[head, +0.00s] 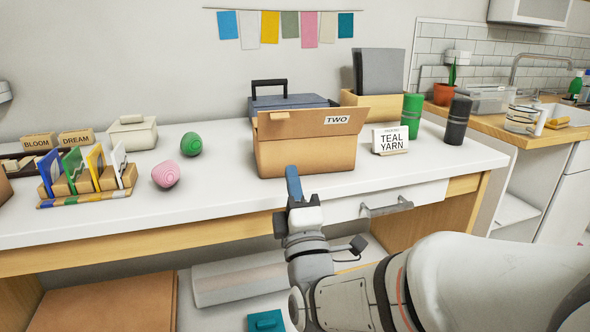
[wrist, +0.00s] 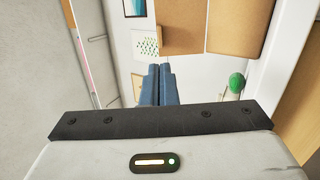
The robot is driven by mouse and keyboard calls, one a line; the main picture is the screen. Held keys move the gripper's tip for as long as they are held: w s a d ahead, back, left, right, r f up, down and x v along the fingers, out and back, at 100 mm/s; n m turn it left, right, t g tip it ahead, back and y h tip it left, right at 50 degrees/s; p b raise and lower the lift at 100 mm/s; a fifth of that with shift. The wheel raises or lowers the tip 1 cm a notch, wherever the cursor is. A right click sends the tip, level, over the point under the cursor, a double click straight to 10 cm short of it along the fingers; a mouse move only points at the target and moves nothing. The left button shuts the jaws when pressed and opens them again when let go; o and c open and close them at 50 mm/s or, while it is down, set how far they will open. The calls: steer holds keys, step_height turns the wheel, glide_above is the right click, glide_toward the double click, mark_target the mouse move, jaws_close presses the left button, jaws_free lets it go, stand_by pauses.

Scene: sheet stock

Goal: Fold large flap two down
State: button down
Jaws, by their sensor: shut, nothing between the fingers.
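A brown cardboard box (head: 305,160) stands on the white worktop. Its flap marked TWO (head: 290,126) stands raised along the near side, leaning toward me, and hides the inside of the box. A small flap edge sticks up at the left. My gripper (head: 292,172) has blue fingers and is in front of the box's near face, low and left of its middle. In the wrist view my fingers (wrist: 158,85) are together and empty, with brown cardboard (wrist: 243,27) beyond them. I cannot tell whether they touch the box.
A pink ball (head: 165,174) and a green ball (head: 190,144) lie left. The worktop between them and the box is clear.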

mark_target(282, 119)
steer(key=x, duration=1.1)
steer(key=shift+w+r, duration=0.2)
steer(key=shift+w, duration=0.1)
steer(key=shift+d, duration=0.1)
